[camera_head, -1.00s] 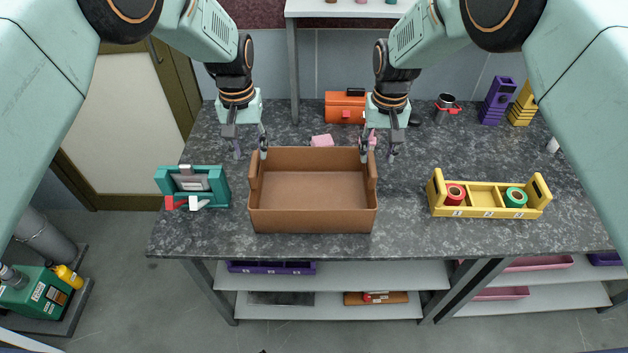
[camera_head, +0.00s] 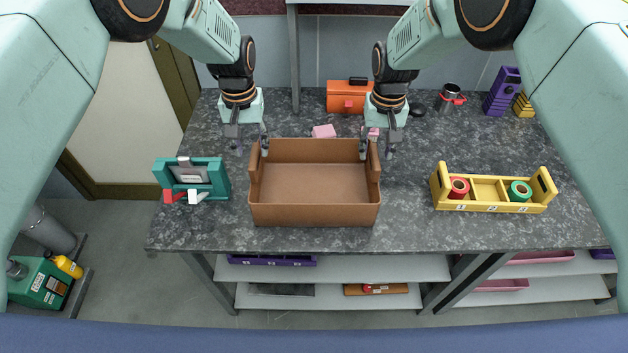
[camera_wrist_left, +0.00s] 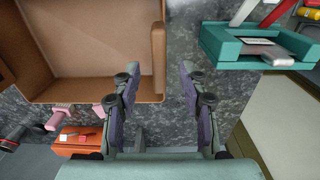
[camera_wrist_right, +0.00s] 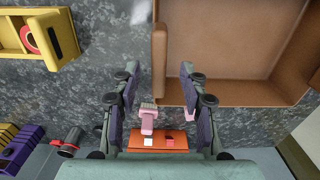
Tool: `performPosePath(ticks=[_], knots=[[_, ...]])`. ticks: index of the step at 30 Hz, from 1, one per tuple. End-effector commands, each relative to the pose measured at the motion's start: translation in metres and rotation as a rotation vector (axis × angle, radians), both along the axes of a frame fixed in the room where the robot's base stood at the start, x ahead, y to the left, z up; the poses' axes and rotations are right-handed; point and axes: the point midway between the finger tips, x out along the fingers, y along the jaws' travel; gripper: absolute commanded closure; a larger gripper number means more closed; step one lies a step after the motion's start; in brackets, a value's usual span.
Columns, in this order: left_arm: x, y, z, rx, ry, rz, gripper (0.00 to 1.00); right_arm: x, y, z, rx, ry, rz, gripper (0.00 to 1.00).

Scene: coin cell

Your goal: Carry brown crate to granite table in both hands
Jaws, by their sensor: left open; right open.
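The brown crate (camera_head: 315,214) sits empty and upright on the granite table (camera_head: 420,228), near its front middle, with a raised handle wall at each end. My left gripper (camera_head: 252,150) is open at the crate's left end. My right gripper (camera_head: 376,151) is open at the crate's right end. In the right wrist view its fingers (camera_wrist_right: 160,85) are apart, near the crate's end wall (camera_wrist_right: 160,60). Neither gripper holds anything.
A teal holder (camera_head: 220,180) stands left of the crate. A yellow tray (camera_head: 490,207) with red and green rolls stands right. Behind are an orange toolbox (camera_head: 347,95), pink items (camera_head: 323,131), a dark cup (camera_head: 450,92) and purple racks (camera_head: 502,92). Bare granite lies between crate and yellow tray.

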Motion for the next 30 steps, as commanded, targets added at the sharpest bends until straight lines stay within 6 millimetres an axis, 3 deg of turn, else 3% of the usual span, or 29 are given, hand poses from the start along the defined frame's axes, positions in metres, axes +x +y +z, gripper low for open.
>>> performPosePath(ticks=[3,9,21,30], knots=[[0.001,0.0,-0.019,-0.001,0.001,0.001,0.57,0.0,0.0,-0.019,0.001,0.001,0.0,0.57],[0.002,0.0,-0.039,0.0,-0.001,-0.001,0.57,0.002,0.0,-0.039,0.0,0.0,-0.001,0.57],[0.003,0.0,-0.044,0.0,-0.001,0.0,0.57,0.003,-0.001,-0.044,0.0,-0.001,-0.001,0.57],[0.003,0.0,-0.044,0.0,-0.001,0.0,0.82,0.003,0.0,-0.044,0.0,-0.001,-0.001,0.82]])
